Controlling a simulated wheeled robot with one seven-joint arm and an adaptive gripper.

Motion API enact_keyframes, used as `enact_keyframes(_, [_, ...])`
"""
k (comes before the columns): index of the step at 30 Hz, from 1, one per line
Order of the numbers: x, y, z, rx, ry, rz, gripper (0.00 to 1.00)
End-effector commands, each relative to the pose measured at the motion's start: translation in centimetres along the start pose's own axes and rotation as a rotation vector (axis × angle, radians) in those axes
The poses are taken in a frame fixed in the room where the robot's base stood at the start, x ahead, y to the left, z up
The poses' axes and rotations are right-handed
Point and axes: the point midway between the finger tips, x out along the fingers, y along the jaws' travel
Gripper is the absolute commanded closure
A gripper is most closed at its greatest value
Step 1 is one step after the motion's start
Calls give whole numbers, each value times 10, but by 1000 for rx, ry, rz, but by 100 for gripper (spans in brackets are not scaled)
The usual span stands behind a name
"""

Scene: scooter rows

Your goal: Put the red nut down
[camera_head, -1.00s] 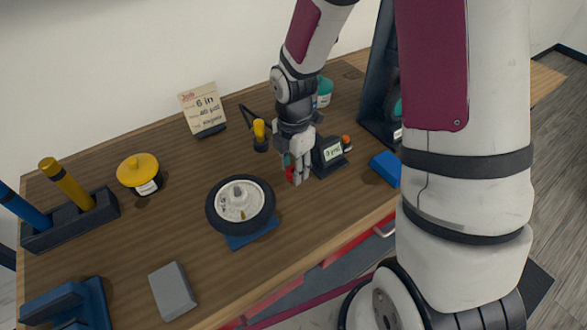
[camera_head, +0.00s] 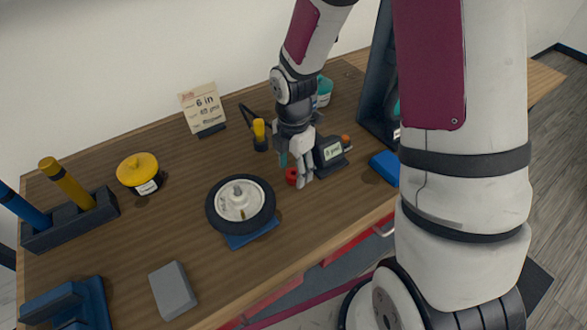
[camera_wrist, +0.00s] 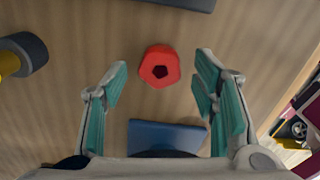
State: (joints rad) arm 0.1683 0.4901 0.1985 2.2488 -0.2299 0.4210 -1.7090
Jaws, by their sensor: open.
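The red nut (camera_wrist: 160,66) lies flat on the wooden table in the wrist view, its dark hole facing up. It also shows in the head view (camera_head: 291,176), to the right of the wheel. My gripper (camera_wrist: 161,80) is open, with its teal-padded fingers apart on either side of the nut and a visible gap on both sides. In the head view my gripper (camera_head: 297,175) is low over the table beside the nut. I cannot tell its exact height above the table.
A wheel (camera_head: 240,204) on a blue stand lies left of the nut. A small display (camera_head: 331,152) stands close to the right of my gripper. A blue block (camera_head: 385,167) is further right. A yellow-topped tool (camera_head: 259,134) stands behind. Bare table lies in front.

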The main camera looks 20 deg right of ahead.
Motion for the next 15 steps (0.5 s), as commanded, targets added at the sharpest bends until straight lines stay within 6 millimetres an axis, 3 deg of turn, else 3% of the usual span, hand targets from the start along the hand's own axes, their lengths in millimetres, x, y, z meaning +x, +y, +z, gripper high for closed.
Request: enact_keyframes(15, [-97, 0, 1, 1, -2, 4, 46])
